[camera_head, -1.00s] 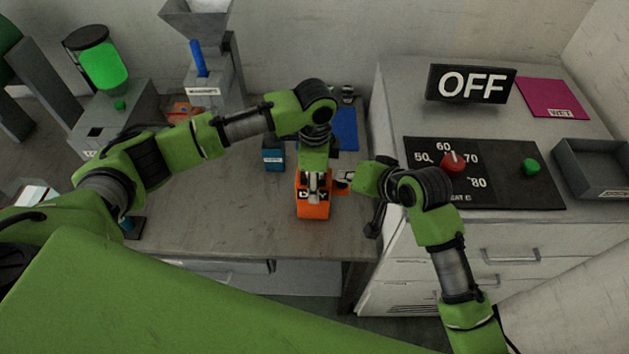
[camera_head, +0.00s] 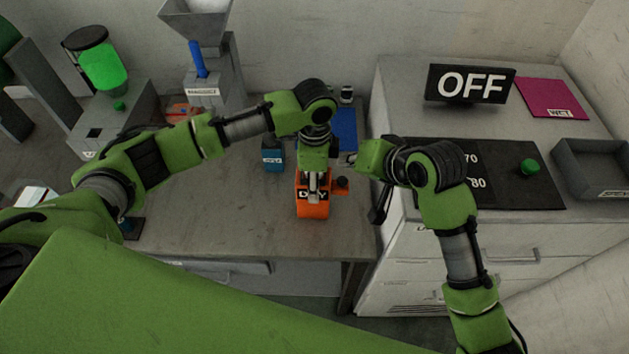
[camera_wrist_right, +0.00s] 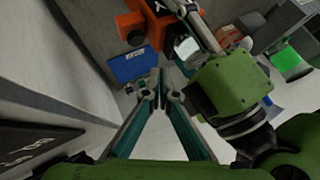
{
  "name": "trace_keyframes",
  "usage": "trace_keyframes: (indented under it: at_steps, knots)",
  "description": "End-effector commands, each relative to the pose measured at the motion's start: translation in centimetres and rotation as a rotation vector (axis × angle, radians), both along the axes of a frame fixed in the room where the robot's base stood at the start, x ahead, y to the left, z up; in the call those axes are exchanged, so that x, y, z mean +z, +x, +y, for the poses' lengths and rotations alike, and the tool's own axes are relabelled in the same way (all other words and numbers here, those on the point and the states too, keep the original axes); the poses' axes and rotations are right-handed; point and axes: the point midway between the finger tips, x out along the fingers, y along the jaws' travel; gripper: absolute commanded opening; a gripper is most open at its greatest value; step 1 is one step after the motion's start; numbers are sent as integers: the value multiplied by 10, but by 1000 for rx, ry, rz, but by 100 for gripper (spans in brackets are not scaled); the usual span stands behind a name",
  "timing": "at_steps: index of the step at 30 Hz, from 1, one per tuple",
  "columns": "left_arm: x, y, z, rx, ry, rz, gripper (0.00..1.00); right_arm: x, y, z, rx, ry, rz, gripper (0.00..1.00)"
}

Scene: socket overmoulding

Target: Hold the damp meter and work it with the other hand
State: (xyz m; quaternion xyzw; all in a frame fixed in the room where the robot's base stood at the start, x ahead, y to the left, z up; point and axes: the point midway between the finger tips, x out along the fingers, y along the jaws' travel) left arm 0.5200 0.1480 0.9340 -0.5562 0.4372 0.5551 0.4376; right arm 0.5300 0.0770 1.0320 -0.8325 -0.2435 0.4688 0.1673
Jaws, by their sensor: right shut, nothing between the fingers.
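The damp meter is an orange box (camera_head: 313,209) with a partly covered label that appears to read DRY. It has a dark knob (camera_head: 342,182) on its right side. My left gripper (camera_head: 318,188) reaches down from above and is shut on the meter; its fingers cover the middle of the label. My right gripper (camera_head: 350,160) is shut and empty, up and right of the knob and apart from it. In the right wrist view, the right fingertips (camera_wrist_right: 159,82) are together, and the orange meter (camera_wrist_right: 153,22) is beyond them at the top.
A blue box (camera_head: 273,158) stands left of the meter, and a blue panel (camera_head: 345,128) lies behind. On the right cabinet are an OFF sign (camera_head: 470,85), a dial panel (camera_head: 515,190) with a green button (camera_head: 529,167), a pink WET sheet (camera_head: 550,98) and a grey tray (camera_head: 598,178).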

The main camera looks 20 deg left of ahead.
Motion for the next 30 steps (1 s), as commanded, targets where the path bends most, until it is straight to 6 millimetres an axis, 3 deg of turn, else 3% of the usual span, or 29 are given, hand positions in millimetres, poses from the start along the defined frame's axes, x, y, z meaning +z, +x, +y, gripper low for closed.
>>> trace_keyframes:
  at_steps: [2,3,4,5,17,20,30]
  knots:
    - [-1,0,1,0,2,1,21,0,0,0,0,1,-1,0]
    - [-1,-1,1,0,2,1,52,0,0,0,0,1,-1,0]
    - [-1,-1,1,0,2,1,59,0,0,0,0,1,-1,0]
    - [-1,-1,1,0,2,1,61,0,0,0,0,1,-1,0]
    - [5,0,0,0,0,0,61,0,0,0,0,1,-1,0]
    - [18,0,0,-1,0,-1,61,0,0,0,0,1,-1,0]
    - [89,1,0,-1,1,-3,61,0,0,0,0,1,-1,0]
